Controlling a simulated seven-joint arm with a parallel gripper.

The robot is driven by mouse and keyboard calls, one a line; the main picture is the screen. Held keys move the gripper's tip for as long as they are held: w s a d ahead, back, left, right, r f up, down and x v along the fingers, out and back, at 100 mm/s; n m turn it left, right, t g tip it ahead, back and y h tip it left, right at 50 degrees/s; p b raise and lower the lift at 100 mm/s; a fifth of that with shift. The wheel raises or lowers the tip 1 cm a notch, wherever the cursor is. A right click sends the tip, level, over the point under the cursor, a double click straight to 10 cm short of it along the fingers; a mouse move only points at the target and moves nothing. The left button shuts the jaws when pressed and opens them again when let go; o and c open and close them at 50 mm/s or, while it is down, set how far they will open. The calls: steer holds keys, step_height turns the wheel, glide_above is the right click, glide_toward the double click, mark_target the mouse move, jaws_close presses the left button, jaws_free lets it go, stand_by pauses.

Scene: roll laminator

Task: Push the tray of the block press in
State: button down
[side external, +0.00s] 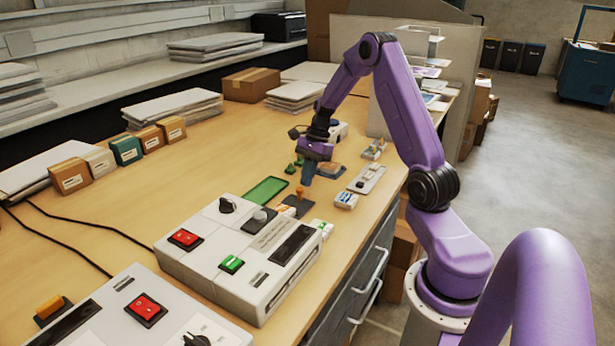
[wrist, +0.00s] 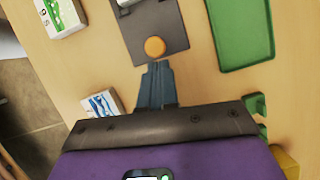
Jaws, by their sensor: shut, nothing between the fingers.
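A dark grey flat tray (side external: 294,207) with an upright orange knob (side external: 300,192) sits out beside the white machine (side external: 240,250), which has a red switch, a green switch and round knobs. In the wrist view the tray (wrist: 168,25) runs up out of the picture, and the knob (wrist: 154,47) stands near its lower end. A pale piece at its top edge is cut off. My gripper (side external: 308,182) points down just behind the knob. In the wrist view its closed, empty fingers (wrist: 156,68) end right by the knob; I cannot tell whether they touch it.
A shallow green tray (side external: 265,190) lies left of the knob. Small printed packs (side external: 346,201) lie to the right, near the table edge. Small green pieces (side external: 295,166) lie behind. A second white machine (side external: 150,315) stands in the foreground. Cardboard boxes (side external: 251,84) stand further back.

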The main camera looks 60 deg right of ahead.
steer(key=a, duration=1.2)
steer(key=shift+a, duration=0.2)
